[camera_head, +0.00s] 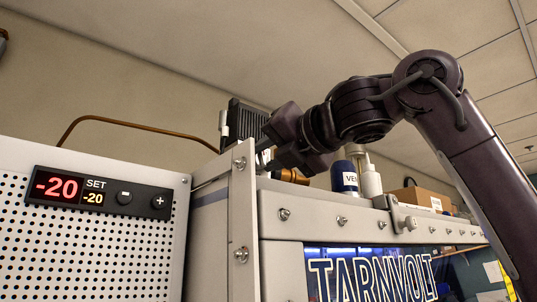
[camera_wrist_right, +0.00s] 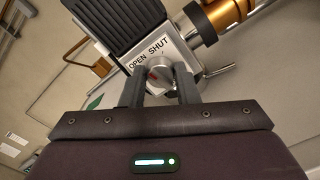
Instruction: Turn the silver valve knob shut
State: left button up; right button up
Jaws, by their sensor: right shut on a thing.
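The silver valve knob (camera_wrist_right: 160,72) is a round metal knob with a red mark, set beside a white plate (camera_wrist_right: 150,52) lettered OPEN and SHUT. My right gripper (camera_wrist_right: 160,86) is shut on the knob, with one dark finger on each side of it. I cannot tell which word the knob points to. In the head view my right gripper (camera_head: 266,153) reaches in from the right over the cabinet top, and the knob is hidden behind it. My left gripper is not in view.
A black finned block (camera_head: 243,120) and a brass fitting (camera_head: 291,176) are close to the gripper. A dark blue bottle (camera_head: 344,177), a white bottle (camera_head: 371,181) and a cardboard box (camera_head: 420,199) stand behind. A perforated panel (camera_head: 100,240) with a red display is at left.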

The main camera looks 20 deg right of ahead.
jog(key=m, duration=0.5)
jog(key=shift+f+m, duration=0.1)
jog(key=shift+m, duration=0.2)
jog(key=m, duration=0.5)
jog(key=shift+m, duration=0.3)
jog(key=o, duration=1)
jog(key=shift+w+f, duration=0.1)
jog(key=shift+c, duration=0.2)
jog(key=shift+b+v, duration=2.35)
jog(key=shift+v, duration=1.6)
jog(key=shift+w, duration=0.1)
